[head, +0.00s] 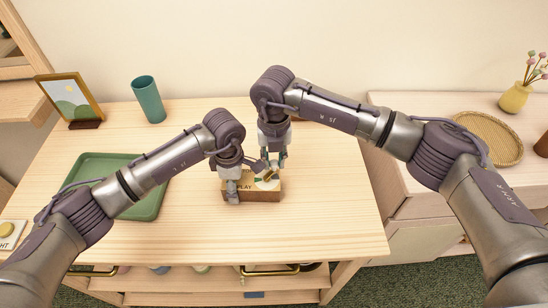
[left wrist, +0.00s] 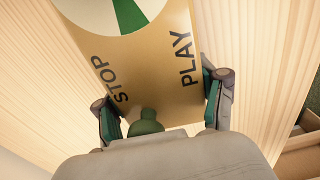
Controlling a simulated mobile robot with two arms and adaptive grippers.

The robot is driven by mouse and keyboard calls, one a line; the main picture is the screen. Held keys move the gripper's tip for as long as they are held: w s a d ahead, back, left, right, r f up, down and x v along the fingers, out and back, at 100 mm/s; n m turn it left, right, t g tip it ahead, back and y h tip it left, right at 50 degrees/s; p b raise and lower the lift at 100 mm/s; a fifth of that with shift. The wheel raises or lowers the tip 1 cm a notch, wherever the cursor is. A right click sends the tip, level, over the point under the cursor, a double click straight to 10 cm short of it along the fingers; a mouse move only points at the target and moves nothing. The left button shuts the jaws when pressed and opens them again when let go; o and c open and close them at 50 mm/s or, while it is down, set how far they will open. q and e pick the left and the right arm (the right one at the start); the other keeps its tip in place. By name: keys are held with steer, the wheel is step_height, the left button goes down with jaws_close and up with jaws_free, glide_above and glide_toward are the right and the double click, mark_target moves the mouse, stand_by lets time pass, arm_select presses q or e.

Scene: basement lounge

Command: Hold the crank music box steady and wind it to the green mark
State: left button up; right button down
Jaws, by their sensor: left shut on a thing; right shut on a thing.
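The music box (head: 262,196), a wooden block lettered PLAY, sits on the table. My left gripper (head: 231,194) is shut on its left end. In the left wrist view, the left gripper's fingers (left wrist: 162,108) press against opposite sides of the box top (left wrist: 143,62), lettered STOP and PLAY. Part of a white dial with a green sector (left wrist: 129,13) shows at the top edge. My right gripper (head: 269,169) is shut over the dial at the crank, which it mostly hides. The crank's angle to the green mark cannot be told.
A green tray (head: 150,203) lies left of the box, partly behind my left arm. A teal cup (head: 148,99) and a framed picture (head: 70,99) stand at the back left. A woven basket (head: 488,138) and a yellow vase (head: 514,97) are on the right cabinet.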

steer(key=shift+a, duration=0.15)
steer(key=n, duration=0.3)
steer(key=shift+w+a+r+n, duration=0.1)
steer(key=shift+w+a+n, duration=0.15)
steer(key=shift+a+n, duration=0.45)
steer(key=shift+n, duration=1)
steer(key=shift+a+n, duration=0.3)
steer(key=shift+n, duration=1)
steer(key=c, duration=1)
jaws_free()
steer(key=shift+o, duration=0.2)
